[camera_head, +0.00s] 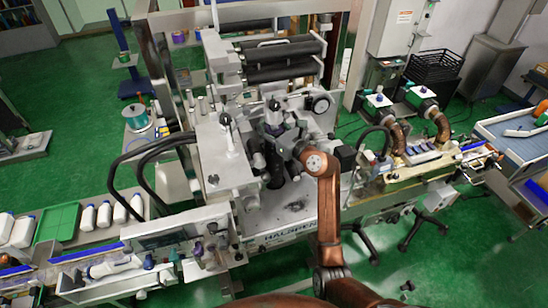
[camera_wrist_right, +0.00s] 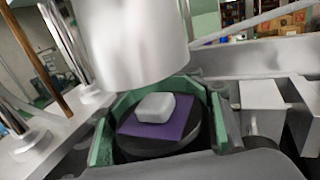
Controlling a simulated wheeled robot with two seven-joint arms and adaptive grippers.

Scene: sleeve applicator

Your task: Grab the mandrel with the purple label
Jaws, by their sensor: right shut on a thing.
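In the right wrist view, a dark round mandrel (camera_wrist_right: 206,136) has a square purple label (camera_wrist_right: 150,130) on its top and a pale grey block-shaped knob above the label. My right gripper (camera_wrist_right: 162,133) is shut on this mandrel, with green-edged fingers on either side of it. In the head view, my copper right arm reaches into the middle of the machine, with the gripper (camera_head: 275,135) among grey and dark parts. The mandrel cannot be told apart there. My left gripper is not in view.
Grey machine parts crowd around the gripper, with a large pale cylinder (camera_wrist_right: 140,40) close above the mandrel. Black rollers (camera_head: 280,62) lie behind it. Black hoses (camera_head: 150,160) curve at the left. White bottles (camera_head: 104,214) and a green tray (camera_head: 57,222) stand on the left conveyor.

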